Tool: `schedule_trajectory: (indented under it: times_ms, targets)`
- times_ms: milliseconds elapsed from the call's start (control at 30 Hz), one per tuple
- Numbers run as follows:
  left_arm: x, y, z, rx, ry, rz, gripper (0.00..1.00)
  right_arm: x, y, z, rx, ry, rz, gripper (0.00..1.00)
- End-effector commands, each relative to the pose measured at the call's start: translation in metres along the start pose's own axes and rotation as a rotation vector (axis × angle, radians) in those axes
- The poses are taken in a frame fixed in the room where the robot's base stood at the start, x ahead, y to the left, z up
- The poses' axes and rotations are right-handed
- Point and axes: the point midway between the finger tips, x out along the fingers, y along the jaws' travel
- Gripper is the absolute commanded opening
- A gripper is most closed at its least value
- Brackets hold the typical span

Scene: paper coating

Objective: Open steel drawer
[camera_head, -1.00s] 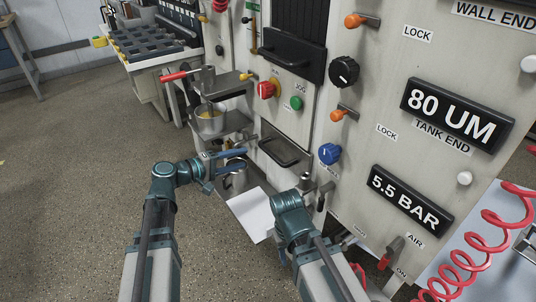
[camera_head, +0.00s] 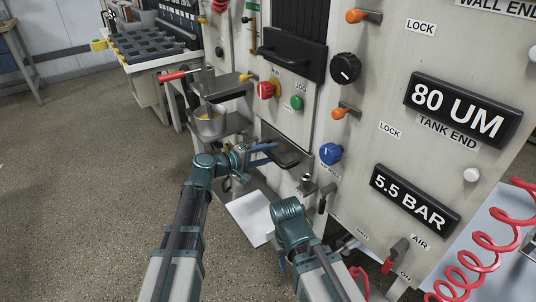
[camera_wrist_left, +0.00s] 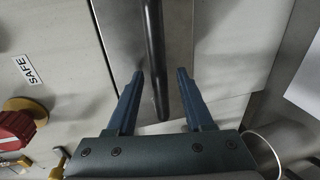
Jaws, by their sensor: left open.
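The steel drawer (camera_head: 284,128) is a flat grey front set low in the machine, below the red and green buttons. Its dark bar handle (camera_head: 294,154) shows beside my left fingers. My left gripper (camera_head: 273,153) is open in front of the drawer. In the left wrist view, the drawer front (camera_wrist_left: 180,35) lies ahead, and the end of the black handle (camera_wrist_left: 154,60) reaches between the two spread fingers (camera_wrist_left: 160,82). The handle appears apart from both fingers. My right arm is low in the head view; its gripper is mostly hidden behind its wrist.
A red knob (camera_head: 265,90), a green button (camera_head: 297,102) and a blue knob (camera_head: 330,153) stick out around the drawer. A metal pot (camera_head: 209,124) stands on a shelf to the left. A white sheet (camera_head: 250,215) lies below. The floor at left is clear.

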Motion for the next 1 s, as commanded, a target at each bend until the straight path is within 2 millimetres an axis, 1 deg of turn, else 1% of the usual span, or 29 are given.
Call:
schedule_trajectory:
  times_ms: [67,100,167,200,333,367,1000]
  targets:
    - [-0.0002,0.0,-0.0001,0.0,0.0,0.0,0.5,0.0,0.0,0.0,0.0,0.0,0.0,0.5]
    - [-0.0002,0.0,-0.0001,0.0,0.0,0.0,0.43,0.0,0.0,0.0,0.0,0.0,0.0,0.5]
    - [-0.0003,0.0,-0.0001,0.0,0.0,0.0,0.32,0.0,0.0,0.0,0.0,0.0,0.0,0.5]
    - [-0.0003,0.0,-0.0001,0.0,0.0,0.0,0.25,0.0,0.0,0.0,0.0,0.0,0.0,0.5]
    - [-0.0004,-0.0001,-0.0002,0.0,0.0,0.0,0.02,0.0,0.0,0.0,0.0,0.0,0.0,0.5]
    - [-0.0004,-0.0001,-0.0001,0.0,0.0,0.0,0.0,0.0,0.0,0.0,0.0,0.0,0.0,0.5]
    - [-0.0006,-0.0003,-0.0002,0.001,0.0,-0.001,0.0,0.0001,0.0,0.0,0.0,0.0,0.0,0.5]
